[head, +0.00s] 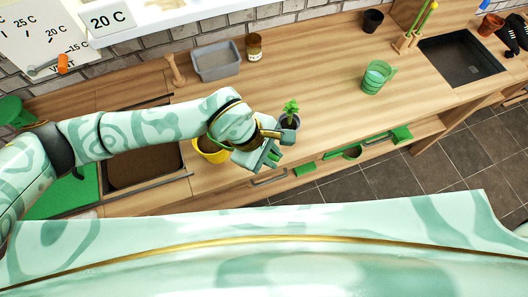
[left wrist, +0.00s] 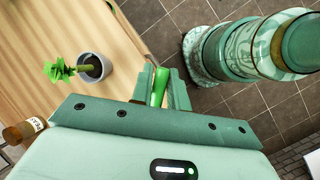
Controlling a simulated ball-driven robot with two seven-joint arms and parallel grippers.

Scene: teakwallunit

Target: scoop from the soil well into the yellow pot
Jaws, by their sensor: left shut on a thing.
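The soil well (head: 145,168) is a brown, sunken bin in the wooden bench, at left below my left arm. The yellow pot (head: 212,154) stands right of it, partly hidden by my left arm and wrist. My left gripper (head: 271,156) is right of the yellow pot, near the bench's front edge. In the left wrist view the gripper (left wrist: 160,92) is shut on a green handle (left wrist: 160,86). The rest of that tool is hidden, so I cannot tell whether it is a scoop. My right gripper is not in view.
A small plant in a grey pot (head: 289,121) stands close beside my left gripper. A grey tray (head: 215,63), a labelled jar (head: 254,48) and a green cup (head: 375,79) stand farther back. Green tools (head: 352,152) line the front rail.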

